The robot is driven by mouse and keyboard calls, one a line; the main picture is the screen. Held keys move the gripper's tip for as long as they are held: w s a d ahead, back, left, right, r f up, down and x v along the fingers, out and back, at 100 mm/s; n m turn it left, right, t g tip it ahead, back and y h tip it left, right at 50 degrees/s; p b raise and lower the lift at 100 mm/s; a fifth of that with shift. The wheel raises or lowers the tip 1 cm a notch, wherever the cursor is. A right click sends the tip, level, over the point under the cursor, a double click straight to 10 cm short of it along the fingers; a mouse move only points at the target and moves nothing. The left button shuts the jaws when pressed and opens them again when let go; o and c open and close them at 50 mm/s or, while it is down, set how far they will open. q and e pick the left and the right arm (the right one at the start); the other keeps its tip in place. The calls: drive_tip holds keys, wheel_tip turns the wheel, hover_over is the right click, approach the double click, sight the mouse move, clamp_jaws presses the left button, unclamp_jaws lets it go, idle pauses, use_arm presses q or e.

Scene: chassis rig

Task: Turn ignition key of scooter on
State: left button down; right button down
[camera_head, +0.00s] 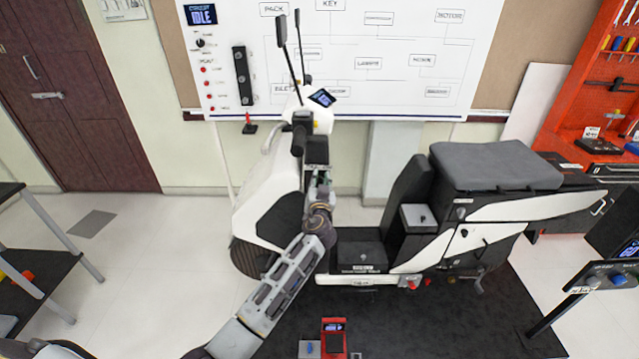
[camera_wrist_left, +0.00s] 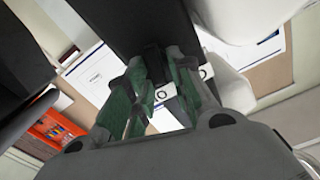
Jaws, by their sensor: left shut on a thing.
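The white and black scooter (camera_head: 470,225) stands side-on in the head view, with its handlebar and front column at the left. My left gripper (camera_head: 321,178) is at the inner side of the front column, below the handlebar. In the left wrist view its green-padded fingers (camera_wrist_left: 158,68) reach up to a dark panel of the scooter. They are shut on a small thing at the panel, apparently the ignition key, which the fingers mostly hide. Its turn position cannot be told. My right gripper is not in view.
The scooter's small display (camera_head: 322,97) is lit at the handlebar. A red device (camera_head: 333,338) lies on the dark mat (camera_head: 420,325). A pedestal panel (camera_head: 612,276) stands at the right. Pale floor lies open at the left.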

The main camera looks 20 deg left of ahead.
use_arm(q)
drive_tip(key=shift+w+d+f+m+b, duration=0.1)
drive_tip(key=shift+d+m+b, duration=0.05)
drive_tip(key=shift+m, duration=1.3)
drive_tip(key=shift+s+d+f+m+b, duration=0.1)
drive_tip(key=shift+d+f+m+b, duration=0.05)
drive_tip(key=shift+m, duration=1.35)
drive_tip(key=shift+w+d+f+m+b, duration=0.1)
drive_tip(key=shift+d+m+b, duration=0.05)
drive_tip(key=shift+m, duration=1.3)
drive_tip(key=c, duration=1.5)
unclamp_jaws()
drive_tip(key=shift+d, duration=0.1)
drive_tip(key=v, duration=1.2)
